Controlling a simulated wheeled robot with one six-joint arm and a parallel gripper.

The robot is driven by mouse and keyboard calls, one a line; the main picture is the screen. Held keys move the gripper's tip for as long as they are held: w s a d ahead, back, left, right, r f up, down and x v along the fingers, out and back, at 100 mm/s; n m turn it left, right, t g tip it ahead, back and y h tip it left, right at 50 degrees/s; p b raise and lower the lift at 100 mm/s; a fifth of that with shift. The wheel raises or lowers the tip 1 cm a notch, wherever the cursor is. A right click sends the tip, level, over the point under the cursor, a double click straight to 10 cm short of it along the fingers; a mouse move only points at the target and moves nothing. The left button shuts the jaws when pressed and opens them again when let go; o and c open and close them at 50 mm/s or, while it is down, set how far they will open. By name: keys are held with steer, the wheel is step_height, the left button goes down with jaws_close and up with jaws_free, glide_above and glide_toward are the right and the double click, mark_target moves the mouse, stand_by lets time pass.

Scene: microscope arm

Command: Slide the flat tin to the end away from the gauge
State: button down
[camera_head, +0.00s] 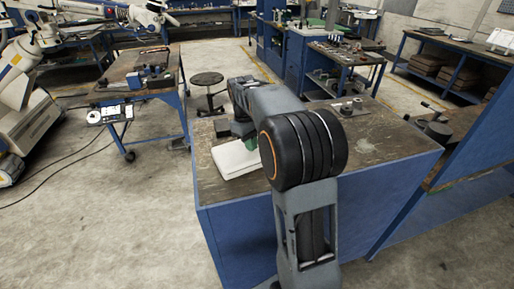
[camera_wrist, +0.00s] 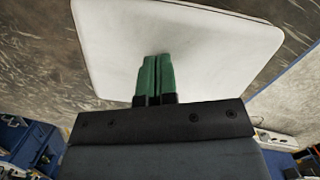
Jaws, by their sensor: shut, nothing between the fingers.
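The flat tin (camera_head: 234,160) looks like a pale, flat slab with rounded corners. It lies on the left part of the blue workbench in the head view, partly hidden behind my arm. In the wrist view the tin (camera_wrist: 190,45) fills the upper middle. My gripper (camera_wrist: 154,60) has green fingers close together, with nothing between them. The fingertips overlap the tin's pale face; whether they touch it I cannot tell. My arm mostly hides the gripper in the head view. I cannot make out a gauge with certainty.
The workbench top (camera_head: 385,140) is worn and mostly bare on the right. Small round metal parts (camera_head: 350,106) stand on a plate at its back. A stool (camera_head: 207,90) stands behind the bench. Another workbench (camera_head: 140,75) stands to the left, across open floor.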

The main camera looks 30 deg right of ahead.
steer(key=shift+s+a+f, duration=0.1)
steer(key=shift+s+f, duration=0.05)
steer(key=shift+f, duration=0.25)
steer(key=shift+r+p, duration=0.75)
steer(key=shift+p, duration=0.2)
steer(key=w+a, duration=0.1)
steer(key=w, duration=0.2)
steer(key=w+a, duration=0.1)
steer(key=w, duration=0.2)
steer(key=w+a, duration=0.1)
steer(key=w, duration=0.2)
steer(key=shift+w+b, duration=0.4)
steer(key=shift+w+a, duration=0.3)
steer(key=shift+w, duration=0.6)
steer(key=shift+r, duration=0.15)
